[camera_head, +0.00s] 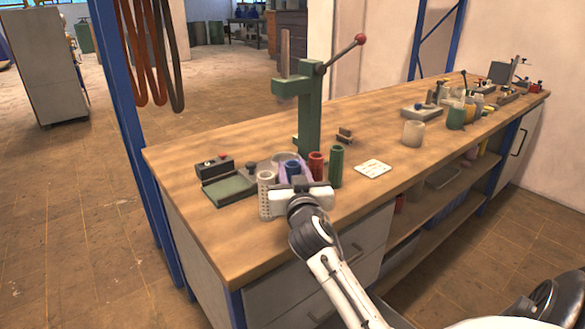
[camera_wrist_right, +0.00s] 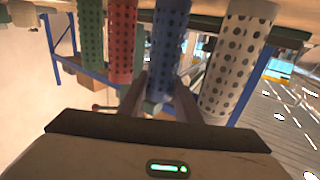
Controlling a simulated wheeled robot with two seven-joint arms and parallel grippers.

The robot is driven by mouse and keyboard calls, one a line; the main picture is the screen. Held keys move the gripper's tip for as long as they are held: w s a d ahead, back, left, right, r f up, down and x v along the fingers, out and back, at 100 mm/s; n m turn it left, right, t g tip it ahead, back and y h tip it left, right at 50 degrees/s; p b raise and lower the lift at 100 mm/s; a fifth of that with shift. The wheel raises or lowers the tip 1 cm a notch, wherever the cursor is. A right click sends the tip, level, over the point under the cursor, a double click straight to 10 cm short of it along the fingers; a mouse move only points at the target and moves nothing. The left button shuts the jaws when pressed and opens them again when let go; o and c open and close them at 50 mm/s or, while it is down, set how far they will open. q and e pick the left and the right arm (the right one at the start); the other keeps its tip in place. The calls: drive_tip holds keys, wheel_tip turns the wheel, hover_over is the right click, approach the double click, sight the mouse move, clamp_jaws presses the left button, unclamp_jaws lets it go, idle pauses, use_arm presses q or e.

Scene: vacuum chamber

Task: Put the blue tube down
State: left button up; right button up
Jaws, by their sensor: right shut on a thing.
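The blue tube (camera_head: 292,166) stands roughly upright near the front edge of the workbench, between a white perforated tube (camera_head: 266,193) and a red tube (camera_head: 316,164). A green tube (camera_head: 336,166) stands to the right. My right gripper (camera_head: 294,179) is shut on the blue tube. The wrist view is upside down and shows the blue tube (camera_wrist_right: 167,45) between the fingers of the right gripper (camera_wrist_right: 164,88). The tube's lower end is hidden, so I cannot tell whether it touches the bench. My left gripper is not in view.
A green lever press (camera_head: 309,115) stands just behind the tubes. A green-and-black box (camera_head: 228,188) lies to the left, and a white card (camera_head: 373,168) to the right. Jars and small equipment (camera_head: 456,115) crowd the far right. Bare workbench (camera_head: 220,240) is free at front left.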

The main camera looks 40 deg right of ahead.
drive_tip(key=o, duration=1.1)
drive_tip(key=shift+f, duration=0.1)
drive_tip(key=shift+c, duration=0.2)
